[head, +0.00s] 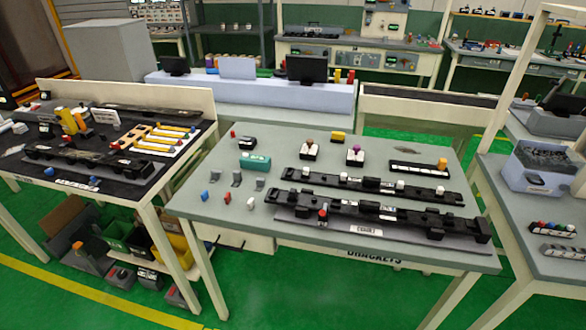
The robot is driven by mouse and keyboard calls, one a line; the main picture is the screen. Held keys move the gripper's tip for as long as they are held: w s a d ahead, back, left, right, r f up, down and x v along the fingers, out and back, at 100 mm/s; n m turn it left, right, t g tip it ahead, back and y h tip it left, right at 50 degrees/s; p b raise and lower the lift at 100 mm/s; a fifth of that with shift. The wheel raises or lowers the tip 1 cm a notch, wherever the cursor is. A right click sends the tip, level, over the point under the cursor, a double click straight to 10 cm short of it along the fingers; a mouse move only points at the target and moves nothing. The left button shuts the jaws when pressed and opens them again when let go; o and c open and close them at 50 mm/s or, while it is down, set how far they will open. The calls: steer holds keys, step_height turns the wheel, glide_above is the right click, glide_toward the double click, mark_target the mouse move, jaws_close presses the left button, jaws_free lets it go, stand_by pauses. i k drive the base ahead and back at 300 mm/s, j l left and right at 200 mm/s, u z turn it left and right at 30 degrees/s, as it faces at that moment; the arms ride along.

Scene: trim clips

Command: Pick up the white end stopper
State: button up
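A small white piece (251,203), which looks like the white end stopper, sits on the grey table (225,170) near its front left part. It is left of the lower black rail and right of a small red piece (227,198). Nothing covers it. Other small white pieces sit on the upper black rail (370,186), one of them near its right end (440,191). My gripper is not in view.
A blue piece (204,195) and several grey brackets (237,178) stand close by. A long black rail (380,216) lies along the front edge. A teal block (255,162) is behind. Side tables flank left (150,195) and right (500,190).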

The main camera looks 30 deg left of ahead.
mark_target(250, 203)
steer(key=i+j+u, duration=0.2)
steer(key=i+j, duration=0.2)
steer(key=j+u, duration=0.15)
steer(key=j, duration=0.6)
steer(key=i+j+u, duration=0.2)
steer(key=j, duration=0.6)
steer(key=k, duration=0.05)
